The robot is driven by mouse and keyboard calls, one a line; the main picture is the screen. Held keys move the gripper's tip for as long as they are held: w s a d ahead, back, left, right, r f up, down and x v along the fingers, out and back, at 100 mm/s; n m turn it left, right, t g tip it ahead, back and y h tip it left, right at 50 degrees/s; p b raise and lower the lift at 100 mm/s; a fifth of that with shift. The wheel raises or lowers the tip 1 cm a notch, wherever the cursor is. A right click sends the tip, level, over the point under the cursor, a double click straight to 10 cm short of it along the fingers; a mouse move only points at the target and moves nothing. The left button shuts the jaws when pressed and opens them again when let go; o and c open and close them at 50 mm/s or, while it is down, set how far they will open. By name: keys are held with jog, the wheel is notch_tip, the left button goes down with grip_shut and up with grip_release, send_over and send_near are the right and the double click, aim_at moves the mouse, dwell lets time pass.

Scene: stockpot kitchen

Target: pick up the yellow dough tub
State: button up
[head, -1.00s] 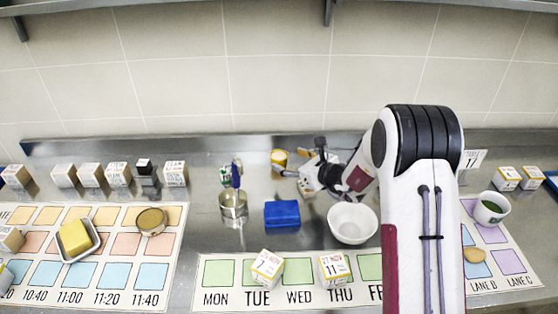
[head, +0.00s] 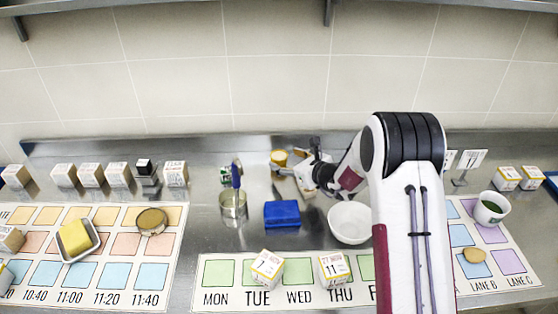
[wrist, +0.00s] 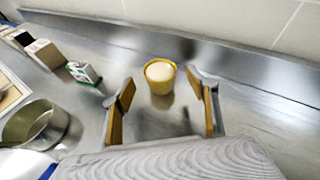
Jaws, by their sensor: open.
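The yellow dough tub (head: 279,158), a small round tub with pale dough in it, stands upright at the back of the steel counter, left of my gripper in the head view. In the wrist view the tub (wrist: 160,76) is ahead, centred between my open fingers and beyond their tips. My gripper (wrist: 162,95) is open and empty, with tan pads on both fingers. In the head view my gripper (head: 296,172) is just right of the tub and partly hidden by its own wrist.
A metal pot (head: 233,208) with a blue-handled tool stands to the left. A blue block (head: 282,214) and a white bowl (head: 349,222) sit in front. A small green-white carton (wrist: 83,72) is left of the tub. The wall (wrist: 240,20) rises close behind.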

aim_at(283, 159)
dwell(0.3)
jog(key=shift+x, duration=2.55)
jog(key=shift+f, duration=0.15)
jog(key=c, duration=1.3)
